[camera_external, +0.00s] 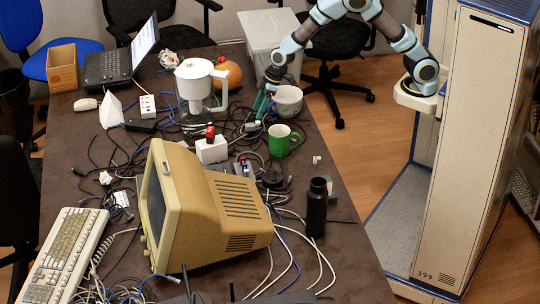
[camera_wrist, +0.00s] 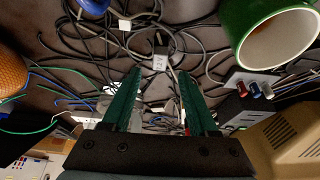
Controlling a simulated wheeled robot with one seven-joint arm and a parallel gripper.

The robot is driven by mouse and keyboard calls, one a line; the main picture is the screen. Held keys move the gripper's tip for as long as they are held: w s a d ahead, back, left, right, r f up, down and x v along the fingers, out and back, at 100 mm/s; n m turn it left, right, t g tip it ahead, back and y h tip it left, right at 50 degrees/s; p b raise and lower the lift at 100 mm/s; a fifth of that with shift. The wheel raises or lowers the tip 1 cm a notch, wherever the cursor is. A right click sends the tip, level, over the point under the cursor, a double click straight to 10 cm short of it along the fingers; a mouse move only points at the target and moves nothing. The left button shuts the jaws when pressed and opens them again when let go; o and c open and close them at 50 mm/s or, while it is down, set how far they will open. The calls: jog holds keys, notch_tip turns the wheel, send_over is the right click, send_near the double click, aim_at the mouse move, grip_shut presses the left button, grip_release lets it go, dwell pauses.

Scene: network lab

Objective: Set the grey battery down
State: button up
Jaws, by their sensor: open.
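My gripper (camera_external: 262,104) hangs low over the cables on the dark table, between the glass-jug appliance and the green mug. In the wrist view its two green fingers (camera_wrist: 160,78) stand wide apart with nothing held between them. Beyond the fingertips lie tangled black cables and a small pale block (camera_wrist: 160,62), perhaps a plug or adapter. I cannot make out the grey battery for sure in either view; it may be small or hidden among the cables.
Close by are the green mug (camera_external: 281,140), a white mug (camera_external: 288,99), the pumpkin (camera_external: 228,74) and the appliance (camera_external: 196,85). A beige monitor (camera_external: 205,205) and black bottle (camera_external: 316,208) stand nearer the front. Cables cover much of the table; the front right is clearer.

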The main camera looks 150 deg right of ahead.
jog(key=shift+v, duration=1.7)
jog(key=w+a+r+n+y, duration=0.1)
jog(key=w+a+r+n, duration=0.1)
jog(key=a, duration=1.1)
jog(key=w+a+r+n+y, duration=0.1)
jog(key=w+a+n, duration=0.15)
jog(key=a, duration=1.05)
jog(key=s+a+n, duration=0.1)
jog(key=s+a, duration=0.2)
jog(key=a, duration=0.3)
jog(key=s+a+n+g, duration=0.1)
jog(key=s+a, duration=0.2)
jog(key=a, duration=0.3)
jog(key=s+a+n+y, duration=0.1)
jog(key=s+a, duration=0.2)
jog(key=a, duration=0.3)
jog(key=shift+r+g, duration=0.3)
jog(key=shift+r, duration=0.1)
